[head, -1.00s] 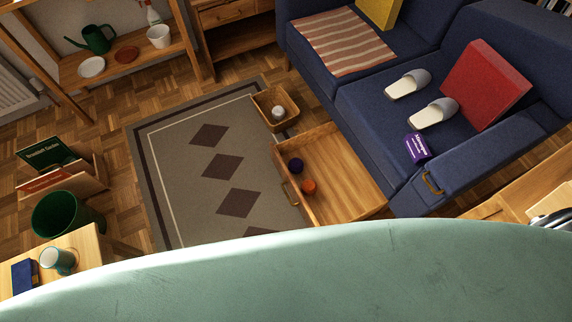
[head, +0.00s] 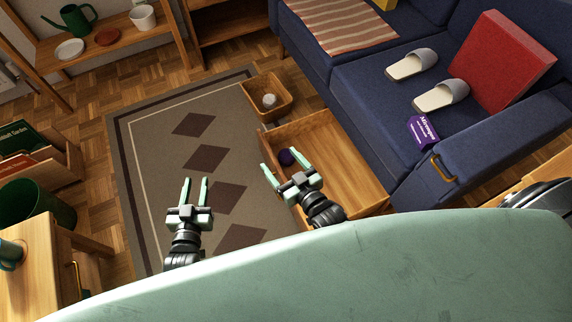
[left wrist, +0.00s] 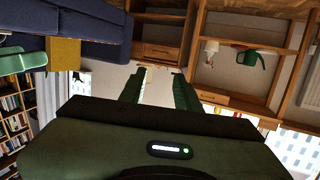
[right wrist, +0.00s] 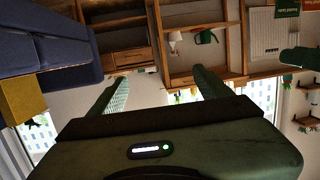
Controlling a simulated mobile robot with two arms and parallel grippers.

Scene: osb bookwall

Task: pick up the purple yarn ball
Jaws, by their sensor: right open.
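The purple yarn ball (head: 287,156) is small and dark. It lies in the left part of the open wooden drawer (head: 358,187), near the drawer's left wall. My right gripper (head: 284,163) is open and empty, and in the head view its fingers appear on either side of the ball's near edge; I cannot tell its height above it. My left gripper (head: 195,181) is open and empty over the rug, left of the drawer. Both wrist views show spread fingers of the left gripper (left wrist: 158,72) and right gripper (right wrist: 160,75), without the ball.
The blue sofa (head: 360,98) borders the drawer on the right, with slippers (head: 411,65), a purple box (head: 422,131) and a red cushion (head: 500,65).

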